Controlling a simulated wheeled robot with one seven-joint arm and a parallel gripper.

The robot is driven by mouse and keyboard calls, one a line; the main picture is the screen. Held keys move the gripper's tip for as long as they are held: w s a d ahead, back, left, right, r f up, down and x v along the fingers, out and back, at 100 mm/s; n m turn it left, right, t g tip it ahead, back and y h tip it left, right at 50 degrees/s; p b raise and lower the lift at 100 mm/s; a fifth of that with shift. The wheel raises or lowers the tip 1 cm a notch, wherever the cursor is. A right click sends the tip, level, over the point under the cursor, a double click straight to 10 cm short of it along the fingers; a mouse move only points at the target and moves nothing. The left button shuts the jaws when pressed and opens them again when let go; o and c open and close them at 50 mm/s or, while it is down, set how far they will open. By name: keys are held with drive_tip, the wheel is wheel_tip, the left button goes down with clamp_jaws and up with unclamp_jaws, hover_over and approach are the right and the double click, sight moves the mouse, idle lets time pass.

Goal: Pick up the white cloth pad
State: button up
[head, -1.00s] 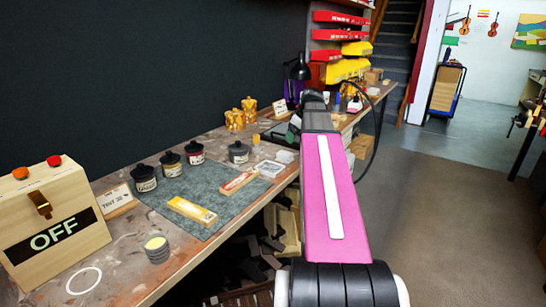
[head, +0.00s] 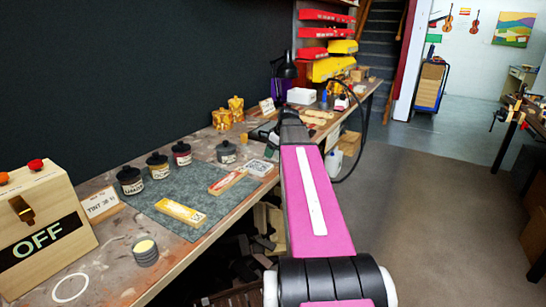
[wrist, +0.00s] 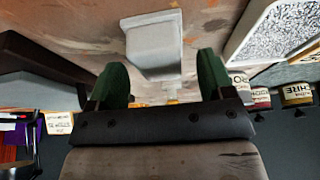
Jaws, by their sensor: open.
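My gripper (wrist: 165,82) shows in the wrist view with its two green fingers apart and nothing clamped between them. A pale grey-white block-shaped pad (wrist: 153,45), which looks like the white cloth pad, lies on the stained bench top just beyond the fingertips. It sits roughly in line with the gap between them; I cannot tell whether the fingers reach around it. In the head view my pink arm extends over the bench's front edge, and the gripper end is small and hard to make out. The pad is not clearly visible there.
A shallow tray with a speckled surface (wrist: 285,30) lies close beside the pad in the wrist view. A wooden OFF box (head: 40,230) is at left.

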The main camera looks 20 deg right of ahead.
drive_tip(key=shift+w+a+f, duration=0.15)
drive_tip(key=shift+w+f, duration=0.05)
drive_tip(key=shift+f, duration=0.45)
drive_tip(key=c, duration=0.9)
drive_tip(key=shift+o, duration=0.2)
drive_tip(key=shift+r, duration=0.2)
drive_tip(key=shift+r, duration=0.6)
wheel_tip(320, 180, up, 2)
drive_tip(key=shift+r, duration=0.25)
drive_tip(key=s+a+r, duration=0.1)
drive_tip(key=a+r, duration=0.6)
drive_tip(key=a, duration=0.4)
drive_tip(key=shift+s+a, duration=0.25)
drive_tip(key=shift+s, duration=0.15)
